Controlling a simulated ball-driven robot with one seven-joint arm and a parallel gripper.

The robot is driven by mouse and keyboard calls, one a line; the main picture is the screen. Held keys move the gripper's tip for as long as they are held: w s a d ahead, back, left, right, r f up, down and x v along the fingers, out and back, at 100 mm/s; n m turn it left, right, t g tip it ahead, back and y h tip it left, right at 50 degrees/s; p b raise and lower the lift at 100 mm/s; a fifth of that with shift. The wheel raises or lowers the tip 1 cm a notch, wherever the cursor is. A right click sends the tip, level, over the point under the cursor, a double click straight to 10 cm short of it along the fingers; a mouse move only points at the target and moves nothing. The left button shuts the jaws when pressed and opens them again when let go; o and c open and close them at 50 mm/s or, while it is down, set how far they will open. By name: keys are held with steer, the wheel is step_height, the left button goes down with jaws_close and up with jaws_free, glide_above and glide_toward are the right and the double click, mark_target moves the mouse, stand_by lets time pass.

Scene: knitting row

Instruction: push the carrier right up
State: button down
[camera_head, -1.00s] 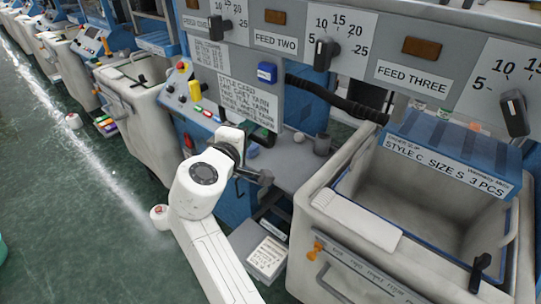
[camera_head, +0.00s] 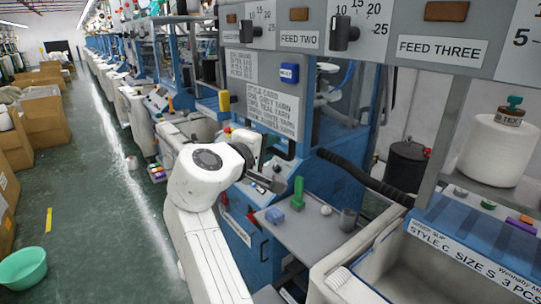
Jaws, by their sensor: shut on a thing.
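My gripper (camera_head: 272,181) is at the end of my white arm, over the left edge of a grey shelf below the style card. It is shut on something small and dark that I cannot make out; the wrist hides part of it. No part is labelled as a carrier, and I cannot tell which thing it is. A green upright piece (camera_head: 298,192) stands on the shelf just right of the gripper. A blue block (camera_head: 275,216) lies in front of it.
A grey cup (camera_head: 348,220) and a white ball (camera_head: 326,210) are on the shelf (camera_head: 310,238). A grey bin (camera_head: 378,268) stands right, below a white yarn cone (camera_head: 497,150). A black hose (camera_head: 365,178) crosses behind. The green aisle floor (camera_head: 100,200) at left is mostly open.

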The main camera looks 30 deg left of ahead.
steer(key=shift+r, duration=0.6)
steer(key=c, duration=1.1)
jaws_free()
steer(key=shift+f, duration=0.25)
steer(key=s+r+b, duration=0.1)
steer(key=s+b, duration=0.1)
steer(key=s, duration=0.8)
steer(key=shift+s+d+r+b, duration=0.25)
steer(key=shift+r+b, duration=0.05)
steer(key=shift+r, duration=0.1)
